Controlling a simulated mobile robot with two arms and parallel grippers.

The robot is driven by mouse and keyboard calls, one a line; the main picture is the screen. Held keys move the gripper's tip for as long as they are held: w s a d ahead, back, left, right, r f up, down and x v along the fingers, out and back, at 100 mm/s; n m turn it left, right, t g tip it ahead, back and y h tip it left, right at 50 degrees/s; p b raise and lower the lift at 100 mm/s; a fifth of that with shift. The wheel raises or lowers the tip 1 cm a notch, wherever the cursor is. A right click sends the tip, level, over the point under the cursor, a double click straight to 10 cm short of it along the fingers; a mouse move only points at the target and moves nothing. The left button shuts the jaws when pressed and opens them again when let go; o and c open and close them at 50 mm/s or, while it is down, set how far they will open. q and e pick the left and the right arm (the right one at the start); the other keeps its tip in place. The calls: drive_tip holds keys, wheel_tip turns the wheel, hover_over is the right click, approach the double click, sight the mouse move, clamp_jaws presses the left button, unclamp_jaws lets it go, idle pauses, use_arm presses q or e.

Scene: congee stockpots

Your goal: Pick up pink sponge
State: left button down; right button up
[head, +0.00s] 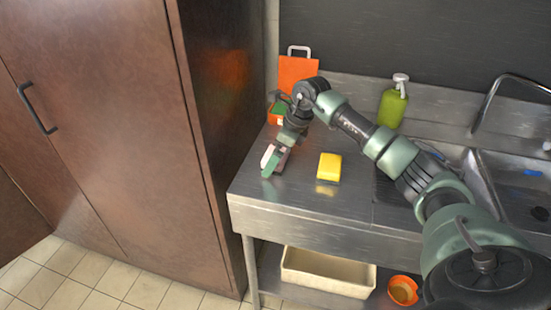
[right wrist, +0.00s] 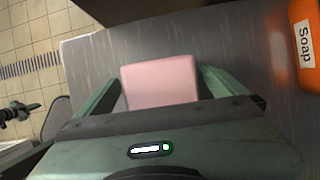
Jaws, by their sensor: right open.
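The pink sponge (right wrist: 160,80) lies on the steel counter, between the two fingers of my right gripper (right wrist: 162,88) in the right wrist view. Small gaps show on both sides of it, so the fingers do not look closed on it. In the head view my right gripper (head: 276,158) reaches down near the counter's left end, and the sponge (head: 267,154) is mostly hidden by the fingers. My right gripper is open.
A yellow sponge (head: 329,167) lies to the right on the counter (head: 300,205). An orange soap container (right wrist: 305,42) stands close by. A green bottle (head: 392,106) and the sink (head: 515,185) are farther right. A tall brown cabinet (head: 215,100) borders the counter's left side.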

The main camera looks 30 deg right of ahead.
drive_tip(key=c, duration=1.3)
use_arm(q)
drive_tip(key=shift+s+a, duration=0.1)
drive_tip(key=shift+s, duration=0.8)
use_arm(e)
drive_tip(key=shift+o, duration=0.2)
drive_tip(key=shift+r, duration=0.1)
